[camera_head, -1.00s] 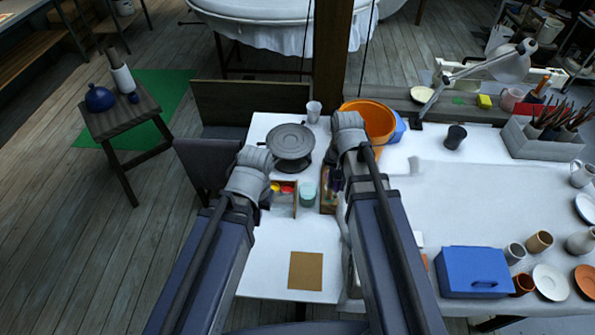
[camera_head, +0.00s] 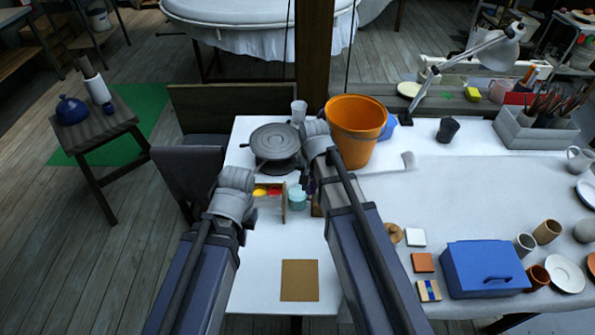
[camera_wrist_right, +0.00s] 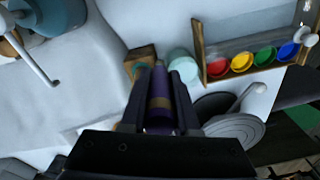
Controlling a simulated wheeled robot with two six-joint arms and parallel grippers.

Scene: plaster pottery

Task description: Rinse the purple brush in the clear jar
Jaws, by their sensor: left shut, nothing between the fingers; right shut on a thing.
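The purple brush (camera_wrist_right: 160,112) is clamped between the fingers of my right gripper (camera_wrist_right: 160,78), which also shows partly behind its wrist in the head view (camera_head: 310,186). The brush's far end is hard to make out. The pale, bluish clear jar (camera_head: 297,198) stands beside the paint box; in the right wrist view the jar (camera_wrist_right: 183,66) is just to the right of the fingers. I cannot tell the brush's height above it. My left gripper (camera_head: 246,220) is shut and empty left of the paint box, its fingers mostly hidden by its wrist.
The paint box (camera_wrist_right: 247,72) with red, yellow, green and blue wells is beside the jar. A wooden block (camera_wrist_right: 140,62) is on its other side. The grey turntable (camera_head: 274,143) and orange bucket (camera_head: 356,130) stand behind. A brown board (camera_head: 300,281) lies in front.

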